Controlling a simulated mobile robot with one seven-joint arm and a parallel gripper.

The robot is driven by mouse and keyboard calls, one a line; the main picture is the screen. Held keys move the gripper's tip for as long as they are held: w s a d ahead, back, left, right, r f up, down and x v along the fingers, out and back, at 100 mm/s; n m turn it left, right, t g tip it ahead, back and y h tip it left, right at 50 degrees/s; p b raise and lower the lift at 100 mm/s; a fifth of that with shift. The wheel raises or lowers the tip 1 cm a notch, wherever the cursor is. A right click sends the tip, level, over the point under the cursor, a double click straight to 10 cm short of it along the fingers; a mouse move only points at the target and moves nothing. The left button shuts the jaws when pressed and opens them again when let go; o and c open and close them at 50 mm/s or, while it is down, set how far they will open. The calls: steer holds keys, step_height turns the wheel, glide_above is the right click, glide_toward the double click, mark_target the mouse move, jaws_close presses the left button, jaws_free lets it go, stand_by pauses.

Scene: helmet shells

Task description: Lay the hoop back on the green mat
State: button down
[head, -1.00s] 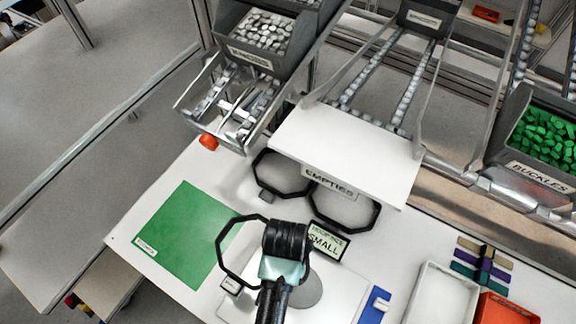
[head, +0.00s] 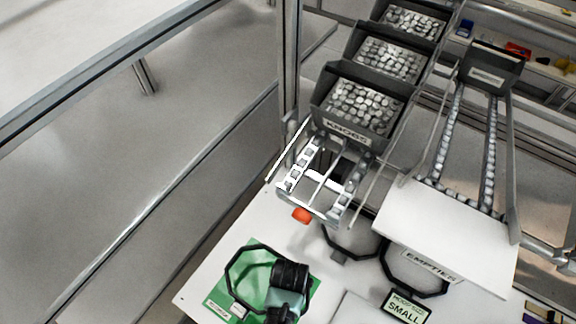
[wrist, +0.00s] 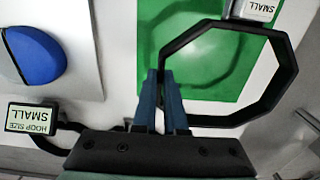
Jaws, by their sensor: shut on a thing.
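The black octagonal hoop (head: 228,272) is in my gripper over the green mat (head: 250,272) in the head view. In the wrist view my gripper (wrist: 163,75) has its blue fingers shut on the left side of the hoop (wrist: 283,96). The hoop's white tag, reading SMALL (wrist: 256,9), is at its far side. The green mat (wrist: 200,60) shows through and beside the hoop, which reaches past the mat's edge in that view. I cannot tell the gap between hoop and mat. In the head view my wrist hides the fingertips.
Two other black hoops (head: 352,252) lie by the white EMPTIES shelf (head: 450,235). A HOOP SIZE SMALL sign (head: 405,307) stands to the right. An orange-red object (head: 301,215) is behind the mat, below the bins of parts (head: 362,105).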

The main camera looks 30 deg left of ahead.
steer(key=shift+d+f+b, duration=0.15)
steer(key=shift+f+b, duration=0.4)
steer(key=shift+f, duration=0.1)
step_height(320, 180, down, 6)
steer(key=b, duration=0.6)
steer(key=shift+r, duration=0.2)
steer(key=shift+f+b, duration=0.3)
steer(key=shift+f, duration=0.2)
steer(key=c, duration=0.9)
jaws_free()
step_height(320, 180, up, 13)
